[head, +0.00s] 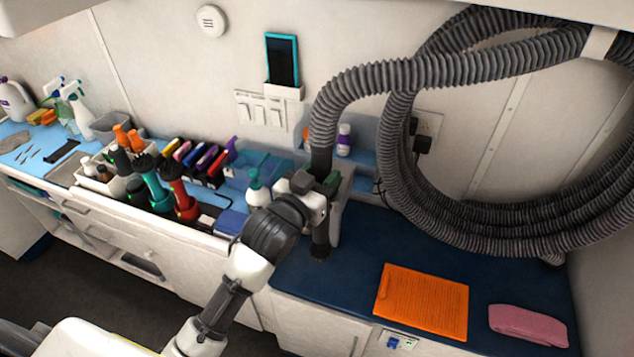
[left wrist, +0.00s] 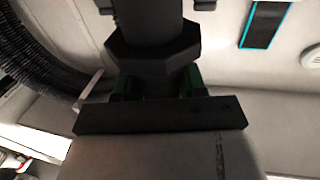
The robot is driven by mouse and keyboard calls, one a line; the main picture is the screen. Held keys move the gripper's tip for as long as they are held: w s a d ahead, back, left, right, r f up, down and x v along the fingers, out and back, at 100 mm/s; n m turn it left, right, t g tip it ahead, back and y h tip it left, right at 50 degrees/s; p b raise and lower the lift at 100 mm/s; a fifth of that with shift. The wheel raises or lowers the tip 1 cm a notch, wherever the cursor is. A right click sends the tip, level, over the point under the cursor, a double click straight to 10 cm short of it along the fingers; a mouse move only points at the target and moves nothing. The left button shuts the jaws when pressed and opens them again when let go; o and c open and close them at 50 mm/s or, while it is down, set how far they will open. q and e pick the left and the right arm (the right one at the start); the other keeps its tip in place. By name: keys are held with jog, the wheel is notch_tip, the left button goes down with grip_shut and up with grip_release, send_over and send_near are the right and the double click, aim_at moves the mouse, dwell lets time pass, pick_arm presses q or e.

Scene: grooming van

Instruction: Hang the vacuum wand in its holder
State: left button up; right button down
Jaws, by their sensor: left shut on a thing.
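The vacuum wand (head: 320,155) is a dark upright tube. The grey ribbed hose (head: 400,75) joins its top, and its lower end (head: 320,240) hangs close to the blue counter; I cannot tell if it touches. My left gripper (head: 317,184) is shut on the wand around its middle. In the left wrist view the wand (left wrist: 155,55) has a wide angular collar just beyond the green finger pads (left wrist: 158,82). A pale panel (head: 346,205) stands right behind the gripper. I cannot make out for certain which fitting is the wand's holder. My right gripper is not in view.
Thick hose coils (head: 480,225) hang on the right wall. An orange clipboard (head: 423,300) and a pink towel (head: 527,325) lie on the blue counter (head: 350,270). Bottles and tools crowd the left counter. A tablet (head: 282,60) hangs above a slotted white wall rack (head: 245,106).

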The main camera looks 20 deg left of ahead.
pick_arm(q)
jog(key=shift+a+x, duration=0.25)
jog(key=shift+x, duration=1)
jog(key=shift+a+x, duration=0.2)
jog(key=shift+x, duration=1.05)
jog(key=shift+w, duration=0.1)
jog(key=shift+r, duration=0.15)
jog(key=shift+f, duration=0.25)
jog(key=shift+f, duration=0.45)
jog(key=o, duration=1.6)
jog(key=shift+f, duration=0.1)
jog(key=shift+o, duration=0.2)
